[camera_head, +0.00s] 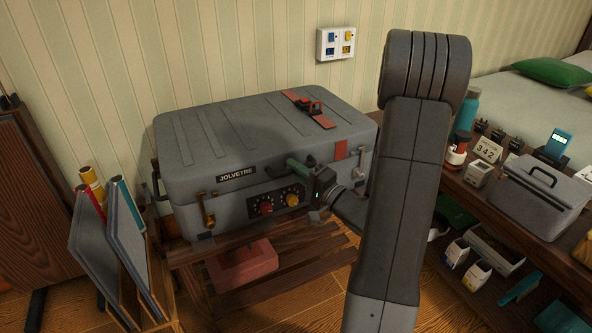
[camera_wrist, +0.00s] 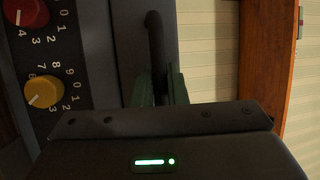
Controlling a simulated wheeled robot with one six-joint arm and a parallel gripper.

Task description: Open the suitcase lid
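The grey suitcase (camera_head: 230,128) lies flat on a slatted wooden rack, its lid down. Its front has a JOLVETRE label, a brass latch (camera_head: 208,212) at the left, another latch at the right, and a panel with a red dial (camera_head: 266,209) and a yellow dial (camera_head: 292,199). A red strap with a buckle lies on the lid. My gripper (camera_head: 297,168) is at the front, just above the dials. In the wrist view its green fingers (camera_wrist: 161,88) stand close on both sides of the dark curved handle (camera_wrist: 154,38) and appear shut on it. The dials show at the left there.
A reddish box (camera_head: 242,265) sits on the rack's lower shelf. A holder with folders and rolled tubes stands at the left. At the right, a wooden shelf carries a grey case (camera_head: 541,197), a teal bottle (camera_head: 466,110) and small items. The wall is right behind the suitcase.

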